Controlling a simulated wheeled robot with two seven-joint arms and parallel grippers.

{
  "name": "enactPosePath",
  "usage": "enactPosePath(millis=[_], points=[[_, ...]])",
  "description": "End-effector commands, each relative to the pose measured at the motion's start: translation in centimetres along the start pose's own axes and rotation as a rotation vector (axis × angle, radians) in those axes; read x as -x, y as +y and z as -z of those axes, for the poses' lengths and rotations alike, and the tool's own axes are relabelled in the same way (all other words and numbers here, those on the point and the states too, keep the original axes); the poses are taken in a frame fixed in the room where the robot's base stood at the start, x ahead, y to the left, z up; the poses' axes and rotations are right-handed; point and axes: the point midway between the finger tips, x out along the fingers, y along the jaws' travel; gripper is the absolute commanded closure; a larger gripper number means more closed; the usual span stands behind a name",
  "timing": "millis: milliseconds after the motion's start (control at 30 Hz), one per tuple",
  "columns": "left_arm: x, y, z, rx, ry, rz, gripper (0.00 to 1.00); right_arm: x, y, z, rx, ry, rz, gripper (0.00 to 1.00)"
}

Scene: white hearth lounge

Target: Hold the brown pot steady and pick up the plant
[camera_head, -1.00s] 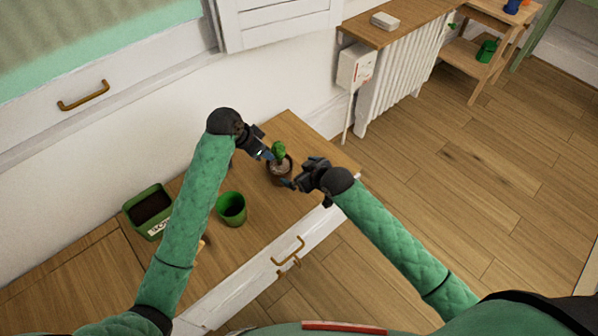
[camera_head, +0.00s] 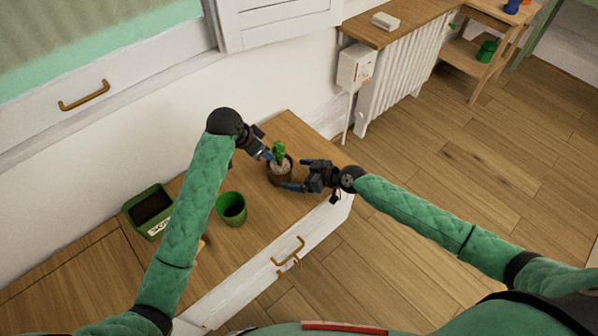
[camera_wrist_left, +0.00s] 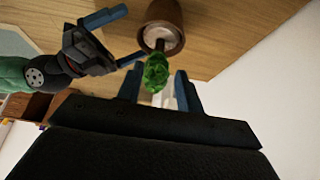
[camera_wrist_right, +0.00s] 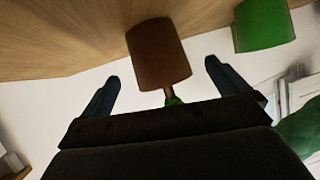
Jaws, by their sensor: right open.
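The brown pot (camera_head: 282,177) stands upright on the wooden cabinet top and holds the small green plant (camera_head: 279,150). My left gripper (camera_head: 264,153) is open at the plant. In the left wrist view, the plant (camera_wrist_left: 157,72) shows between the open fingertips (camera_wrist_left: 158,88), with the pot (camera_wrist_left: 164,18) beyond. My right gripper (camera_head: 298,174) is open, with its fingers to either side of the pot's near right side. In the right wrist view, the pot (camera_wrist_right: 158,55) sits between the spread fingers (camera_wrist_right: 162,75), with gaps on both sides. The plant is mostly hidden there.
A green pot (camera_head: 231,208) stands left of the brown pot, and a green planter box (camera_head: 149,211) with dark soil stands further left. The cabinet's front edge and drawer handle (camera_head: 288,256) lie below. The white wall rises close behind.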

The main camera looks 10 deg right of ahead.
Motion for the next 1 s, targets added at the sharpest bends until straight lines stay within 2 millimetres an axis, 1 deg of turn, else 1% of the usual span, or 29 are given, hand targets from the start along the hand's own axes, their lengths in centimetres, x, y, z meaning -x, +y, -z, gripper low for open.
enactPosePath(millis=[100, 200, 333, 467, 700, 800, 1000], points=[[0.0, 0.0, 0.0, 0.0, 0.0, 0.0, 0.64, 0.0, 0.2, 0.5, 0.062, 0.025, -0.014, 0.0], [0.0, 0.0, 0.0, 0.0, 0.0, 0.0, 0.64, -0.1, 0.3, 0.6, 0.099, 0.028, -0.018, 0.0], [0.0, 0.0, 0.0, 0.0, 0.0, 0.0, 0.64, -0.7, 0.3, 0.6, 0.117, 0.028, -0.018, 0.0], [0.0, 0.0, 0.0, 0.0, 0.0, 0.0, 0.64, -2.2, 0.3, 0.7, 0.117, 0.028, -0.018, 0.0], [0.0, 0.0, 0.0, 0.0, 0.0, 0.0, 0.64, -5.5, 0.3, 0.8, 0.116, 0.028, -0.018, 0.0], [0.0, 0.0, 0.0, 0.0, 0.0, 0.0, 0.64, -6.6, 0.4, 0.8, 0.116, 0.027, -0.018, 0.0], [0.0, 0.0, 0.0, 0.0, 0.0, 0.0, 0.64, -7.7, 0.4, 0.8, 0.117, 0.026, -0.018, 0.0]])
